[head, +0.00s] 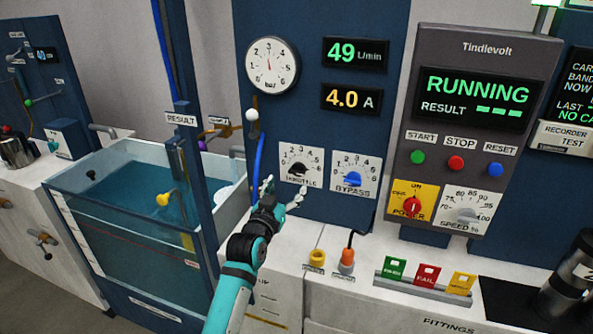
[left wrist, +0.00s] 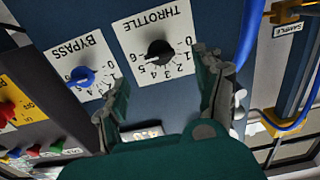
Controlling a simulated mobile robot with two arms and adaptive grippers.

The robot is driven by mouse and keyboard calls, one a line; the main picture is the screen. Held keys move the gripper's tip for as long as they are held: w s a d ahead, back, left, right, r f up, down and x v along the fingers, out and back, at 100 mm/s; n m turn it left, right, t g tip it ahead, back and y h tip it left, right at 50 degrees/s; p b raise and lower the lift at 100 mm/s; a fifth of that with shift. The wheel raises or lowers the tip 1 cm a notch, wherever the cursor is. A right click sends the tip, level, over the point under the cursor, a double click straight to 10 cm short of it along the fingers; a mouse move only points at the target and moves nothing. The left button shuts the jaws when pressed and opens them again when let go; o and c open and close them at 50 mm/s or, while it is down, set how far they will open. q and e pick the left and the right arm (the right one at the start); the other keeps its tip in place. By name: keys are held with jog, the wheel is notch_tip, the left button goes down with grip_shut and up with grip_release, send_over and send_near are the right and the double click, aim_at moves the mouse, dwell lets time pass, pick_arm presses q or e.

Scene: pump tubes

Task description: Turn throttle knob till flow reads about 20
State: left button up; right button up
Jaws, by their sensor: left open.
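The black throttle knob (head: 299,169) sits on a white dial plate marked 0 to 6 on the blue panel. It also shows in the left wrist view (left wrist: 158,52), where the plate is upside down; its exact setting is too small to read surely. The green flow display (head: 355,54) reads 49 L/min. My left gripper (head: 285,188) is open just below and in front of the throttle plate. In the left wrist view its fingers (left wrist: 159,82) are spread on either side of the knob's direction, with no visible contact. My right gripper is not in view.
The blue bypass knob (head: 353,180) is close to the right of the throttle. A water tank (head: 130,190) stands to the left, and a blue hose (head: 260,155) runs beside the plate. The control box (head: 470,130) shows RUNNING. The amber display (head: 351,98) reads 4.0 A.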

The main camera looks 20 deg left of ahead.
aim_at(296, 173)
pick_arm(q)
jog(key=w, duration=0.8)
jog(key=shift+w+d, duration=0.15)
jog(key=shift+w, duration=0.5)
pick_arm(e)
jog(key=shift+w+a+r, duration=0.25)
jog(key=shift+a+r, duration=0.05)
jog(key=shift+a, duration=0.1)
pick_arm(q)
jog(key=c, duration=1.2)
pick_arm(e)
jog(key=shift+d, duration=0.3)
